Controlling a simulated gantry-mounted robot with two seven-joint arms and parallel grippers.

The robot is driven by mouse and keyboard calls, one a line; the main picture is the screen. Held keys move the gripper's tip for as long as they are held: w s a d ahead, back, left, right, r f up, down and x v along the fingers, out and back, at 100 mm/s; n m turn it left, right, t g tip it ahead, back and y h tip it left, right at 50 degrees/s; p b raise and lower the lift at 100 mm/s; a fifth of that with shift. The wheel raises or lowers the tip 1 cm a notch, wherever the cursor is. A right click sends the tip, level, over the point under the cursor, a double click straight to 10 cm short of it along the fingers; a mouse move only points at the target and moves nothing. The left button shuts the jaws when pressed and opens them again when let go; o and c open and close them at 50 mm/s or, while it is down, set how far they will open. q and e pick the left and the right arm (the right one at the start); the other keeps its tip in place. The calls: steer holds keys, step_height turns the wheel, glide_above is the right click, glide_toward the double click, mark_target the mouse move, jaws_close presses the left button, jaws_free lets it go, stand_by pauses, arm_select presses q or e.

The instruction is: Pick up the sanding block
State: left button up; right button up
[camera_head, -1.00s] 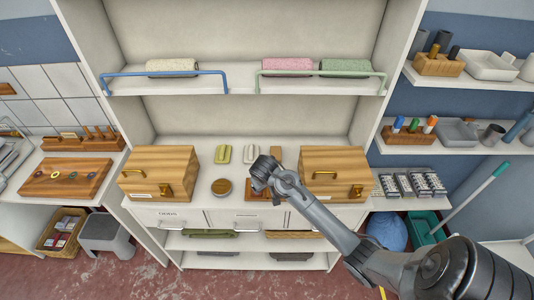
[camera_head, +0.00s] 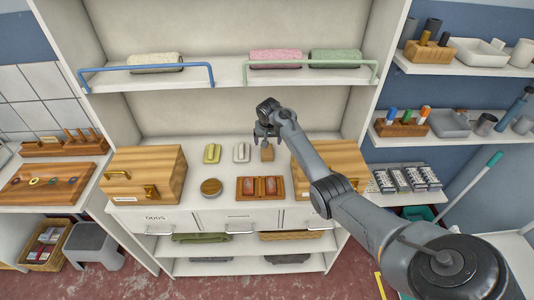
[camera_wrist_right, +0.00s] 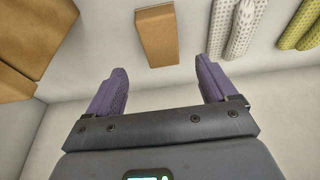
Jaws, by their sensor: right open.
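The sanding block appears to be the small plain tan block (camera_head: 267,154) on the cabinet counter, left of the right-hand wooden box. In the right wrist view the tan block (camera_wrist_right: 157,36) lies ahead of the fingertips, roughly between their lines, and apart from them. My right gripper (camera_head: 265,138) is just above and behind the block in the head view. In the wrist view the right gripper (camera_wrist_right: 161,72) has its two purple fingers spread with nothing between them. My left gripper does not show.
A white ribbed piece (camera_head: 242,152) and a yellow-green one (camera_head: 212,153) lie left of the block. A wooden tray (camera_head: 260,188) and a round tin (camera_head: 211,187) sit in front. Wooden boxes (camera_head: 145,172) flank the counter; a shelf (camera_head: 230,74) hangs above.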

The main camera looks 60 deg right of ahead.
mark_target(267, 150)
steer(key=x, duration=0.3)
steer(key=a+x, duration=0.1)
steer(key=shift+s+d+f, duration=0.1)
steer(key=shift+f, duration=0.4)
steer(key=shift+d+f, duration=0.2)
steer(key=shift+f, duration=0.35)
steer(key=shift+f, duration=0.2)
steer(key=c, duration=1.1)
